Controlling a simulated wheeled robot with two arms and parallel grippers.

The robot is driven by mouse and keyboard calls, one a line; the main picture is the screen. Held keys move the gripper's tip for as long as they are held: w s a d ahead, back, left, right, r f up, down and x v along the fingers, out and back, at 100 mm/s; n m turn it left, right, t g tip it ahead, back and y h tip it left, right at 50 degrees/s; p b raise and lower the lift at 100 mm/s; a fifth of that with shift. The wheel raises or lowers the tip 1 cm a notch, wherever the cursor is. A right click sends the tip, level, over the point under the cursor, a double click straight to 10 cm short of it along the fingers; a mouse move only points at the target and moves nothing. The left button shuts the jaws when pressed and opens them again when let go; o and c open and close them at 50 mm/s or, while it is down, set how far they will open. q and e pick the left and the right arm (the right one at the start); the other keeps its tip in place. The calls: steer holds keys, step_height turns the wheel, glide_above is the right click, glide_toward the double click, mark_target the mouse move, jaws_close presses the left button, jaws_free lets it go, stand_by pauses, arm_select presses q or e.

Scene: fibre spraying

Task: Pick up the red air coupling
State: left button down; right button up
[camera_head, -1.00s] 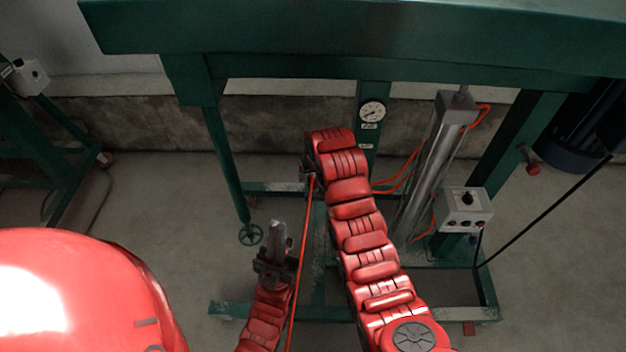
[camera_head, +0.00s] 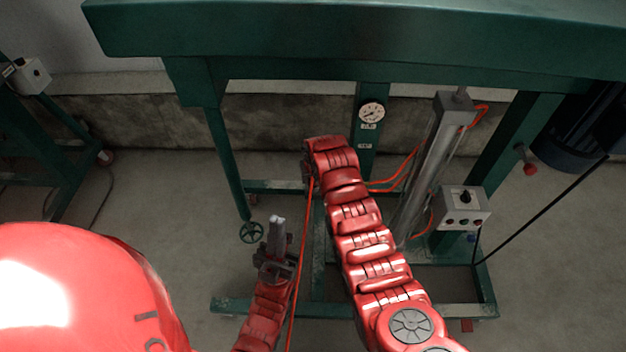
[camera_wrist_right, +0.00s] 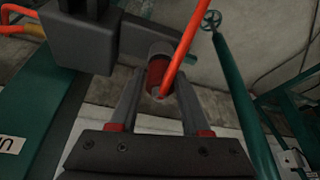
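The red air coupling (camera_wrist_right: 157,72) shows in the right wrist view with an orange hose (camera_wrist_right: 181,45) on it. It lies between the fingertips of my right gripper (camera_wrist_right: 162,90), with a finger close on each side. I cannot tell whether the fingers touch it. In the head view my right gripper and the coupling are hidden behind my right arm; the orange hose (camera_head: 299,255) hangs down from there. My left gripper (camera_head: 277,222) points up, its two fingers together and empty, left of the hose and apart from the coupling.
A green frame (camera_head: 340,65) spans the back, with a pressure gauge (camera_head: 371,113) on its post. A cylinder (camera_head: 433,150) and a control box (camera_head: 462,209) stand at right. A dark grey block (camera_wrist_right: 95,40) is close to my right gripper. Open floor lies at left.

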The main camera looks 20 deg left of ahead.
jaws_close()
